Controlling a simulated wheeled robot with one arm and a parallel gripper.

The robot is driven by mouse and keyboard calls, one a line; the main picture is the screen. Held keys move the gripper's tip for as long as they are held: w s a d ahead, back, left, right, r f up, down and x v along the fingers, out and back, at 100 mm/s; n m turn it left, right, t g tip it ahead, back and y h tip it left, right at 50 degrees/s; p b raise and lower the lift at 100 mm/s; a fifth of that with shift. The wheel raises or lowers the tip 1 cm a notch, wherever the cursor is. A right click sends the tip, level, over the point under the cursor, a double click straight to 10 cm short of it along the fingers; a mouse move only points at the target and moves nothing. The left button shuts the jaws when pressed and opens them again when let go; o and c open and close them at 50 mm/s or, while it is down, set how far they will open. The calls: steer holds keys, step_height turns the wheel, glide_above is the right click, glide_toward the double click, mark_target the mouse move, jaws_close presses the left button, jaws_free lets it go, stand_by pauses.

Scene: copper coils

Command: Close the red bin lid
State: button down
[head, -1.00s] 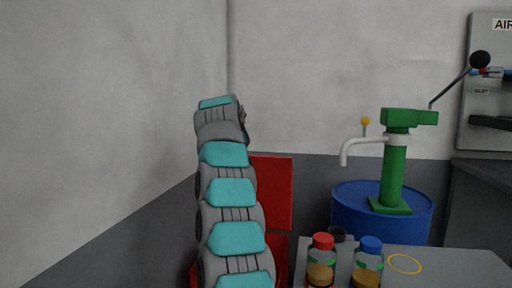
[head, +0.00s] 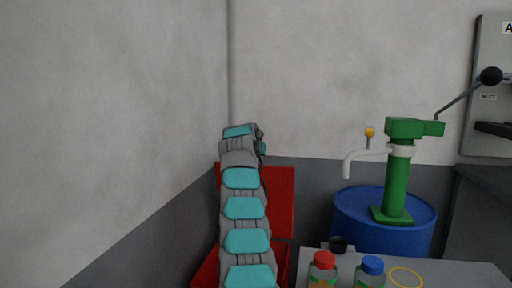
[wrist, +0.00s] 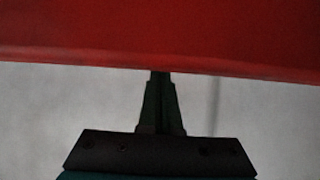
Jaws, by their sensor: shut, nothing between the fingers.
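The red bin lid (head: 281,203) stands raised, nearly upright, behind my arm in the head view. The red bin (head: 207,272) is below it and mostly hidden by my arm. In the wrist view the lid (wrist: 160,35) fills the top as a wide red band with its edge running across. My gripper (wrist: 160,76) is shut and empty, its fingertips at that edge in the picture. I cannot tell whether they touch it. In the head view the fingers are hidden behind my arm.
A grey table (head: 450,272) at the lower right holds a red-capped bottle (head: 323,266), a blue-capped bottle (head: 371,270), a dark cup (head: 340,245) and a yellow ring (head: 406,277). A blue drum (head: 355,222) with a green pump (head: 397,180) stands behind. Walls close in at left and back.

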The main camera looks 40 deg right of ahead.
steer(key=shift+s+a+f+b, duration=0.3)
steer(key=shift+s+a+b, duration=0.2)
steer(key=shift+a+b, duration=0.15)
steer(key=shift+s+a+f+b, duration=0.3)
steer(key=shift+s+a+b, duration=0.2)
steer(key=shift+a+b, duration=0.1)
steer(key=shift+s+a, duration=0.2)
steer(key=shift+a, duration=0.05)
steer(key=shift+s+f, duration=0.1)
